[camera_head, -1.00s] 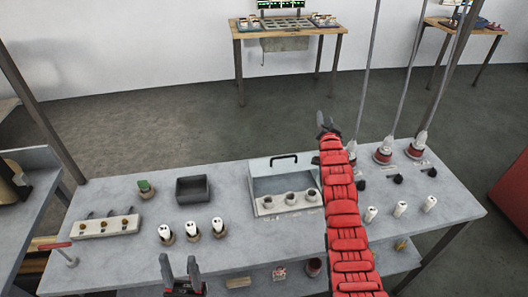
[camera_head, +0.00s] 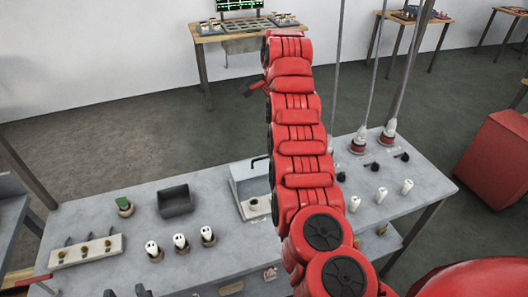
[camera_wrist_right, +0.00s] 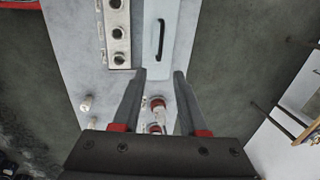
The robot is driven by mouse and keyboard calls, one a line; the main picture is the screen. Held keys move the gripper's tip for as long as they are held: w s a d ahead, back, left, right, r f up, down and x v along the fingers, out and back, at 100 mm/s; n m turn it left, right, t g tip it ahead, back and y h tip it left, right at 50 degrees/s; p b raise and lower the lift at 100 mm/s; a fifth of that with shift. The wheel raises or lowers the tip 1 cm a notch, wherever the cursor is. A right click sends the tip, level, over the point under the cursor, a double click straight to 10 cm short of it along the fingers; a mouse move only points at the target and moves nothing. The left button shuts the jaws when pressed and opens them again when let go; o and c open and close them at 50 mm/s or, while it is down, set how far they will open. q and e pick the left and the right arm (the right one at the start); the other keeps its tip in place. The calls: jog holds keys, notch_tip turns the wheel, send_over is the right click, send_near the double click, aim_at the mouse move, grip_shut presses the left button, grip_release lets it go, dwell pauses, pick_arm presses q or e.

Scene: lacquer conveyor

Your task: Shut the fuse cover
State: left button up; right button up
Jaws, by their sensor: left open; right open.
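The fuse block (camera_head: 256,206) stands on the grey table, mostly hidden behind my right arm. The right wrist view shows its row of three sockets (camera_wrist_right: 118,32) uncovered. The fuse cover (camera_head: 243,180) stands open behind the sockets. Its black handle also shows in the right wrist view (camera_wrist_right: 161,40). My right gripper (camera_head: 249,90) is beyond the table's far side in the head view. In the right wrist view its open, empty fingers (camera_wrist_right: 160,73) appear just below the handle, apart from it. My left gripper (camera_head: 125,292) is open and empty at the bottom edge.
Three white fuses (camera_head: 381,197) stand right of my right arm, with red-based posts and cables (camera_head: 389,140) behind.

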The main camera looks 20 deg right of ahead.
jog(key=p, duration=0.3)
send_near(267, 157)
jog(key=f, duration=0.3)
jog(key=w+f, duration=0.1)
jog(key=f, duration=0.1)
jog(key=shift+w+f, duration=0.15)
jog(key=shift+f, duration=0.1)
jog(key=shift+w+f, duration=0.15)
jog(key=shift+f, duration=0.8)
grip_shut()
dwell(0.3)
